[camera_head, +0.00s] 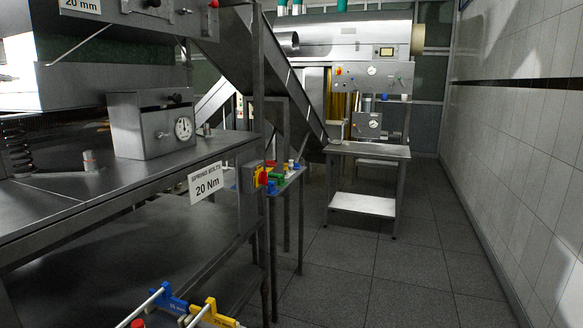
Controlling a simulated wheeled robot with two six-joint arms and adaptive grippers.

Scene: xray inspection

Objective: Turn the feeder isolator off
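A grey isolator box (248,179) with a red and yellow rotary handle (262,177) is fixed at the right end of the near steel bench, by its leg. The handle is small and seen at an angle, so I cannot tell its position. A small red and yellow control (338,72) also shows on the far machine's panel. No label names either one as the feeder isolator. Neither of my grippers is in view.
Blue (172,299) and yellow (212,311) handled tools lie below. A small table (367,151) stands farther back. The tiled floor (420,270) is clear toward the right wall.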

